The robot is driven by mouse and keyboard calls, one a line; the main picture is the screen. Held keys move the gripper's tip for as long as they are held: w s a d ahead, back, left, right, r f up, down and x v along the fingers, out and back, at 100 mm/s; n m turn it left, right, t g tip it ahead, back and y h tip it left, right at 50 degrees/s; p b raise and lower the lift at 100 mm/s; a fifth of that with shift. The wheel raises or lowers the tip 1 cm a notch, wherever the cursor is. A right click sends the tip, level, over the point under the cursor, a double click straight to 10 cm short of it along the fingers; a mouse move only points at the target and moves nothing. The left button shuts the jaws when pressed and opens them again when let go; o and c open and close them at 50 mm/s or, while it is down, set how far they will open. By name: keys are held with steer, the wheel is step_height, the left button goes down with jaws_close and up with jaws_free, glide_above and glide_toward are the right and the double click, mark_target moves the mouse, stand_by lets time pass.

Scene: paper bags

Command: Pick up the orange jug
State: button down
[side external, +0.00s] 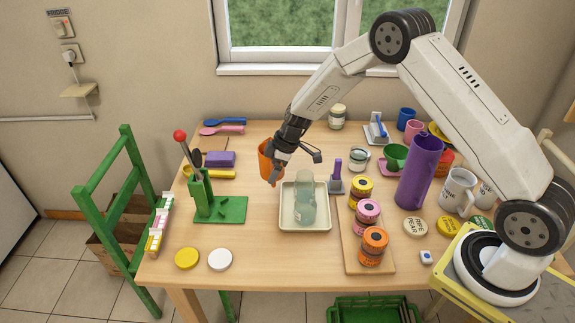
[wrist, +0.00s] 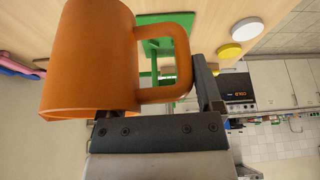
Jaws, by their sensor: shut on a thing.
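The orange jug (side external: 266,163) is at my gripper (side external: 277,172), left of centre over the table in the side external view. My gripper is shut on the jug. In the wrist view the jug (wrist: 90,60) fills the upper left, its handle on the right. One dark finger (wrist: 205,88) shows beside the handle; the other is mostly hidden by the jug, so the exact contact is unclear. The jug looks slightly tilted in the side view. I cannot tell whether its base touches the table.
A cream tray (side external: 288,224) with a clear greenish bottle (side external: 305,202) lies just right of the jug. Stacked tins (side external: 373,245) and a tall purple cylinder (side external: 419,172) stand right.

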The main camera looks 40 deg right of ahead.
steer(key=s+r, duration=0.4)
steer(key=s, duration=0.5)
steer(key=shift+s+r, duration=0.25)
steer(key=shift+r, duration=0.1)
stand_by(0.4)
steer(key=s+a+r, duration=0.1)
steer(key=s+r, duration=0.1)
steer(key=s, duration=0.5)
steer(key=shift+s+a, duration=0.15)
steer(key=shift+s, duration=0.05)
steer(key=shift+w+r+g+y, duration=0.1)
steer(key=shift+w+g+y, duration=0.1)
steer(key=shift+g+y, duration=0.1)
steer(key=w+d+g+y, duration=0.1)
steer(key=g, duration=0.1)
steer(key=w+d+m+g+y, duration=0.1)
steer(key=w+d+g+y, duration=0.1)
steer(key=shift+w+d+y, duration=0.15)
steer(key=shift+w+y, duration=0.15)
stand_by(0.6)
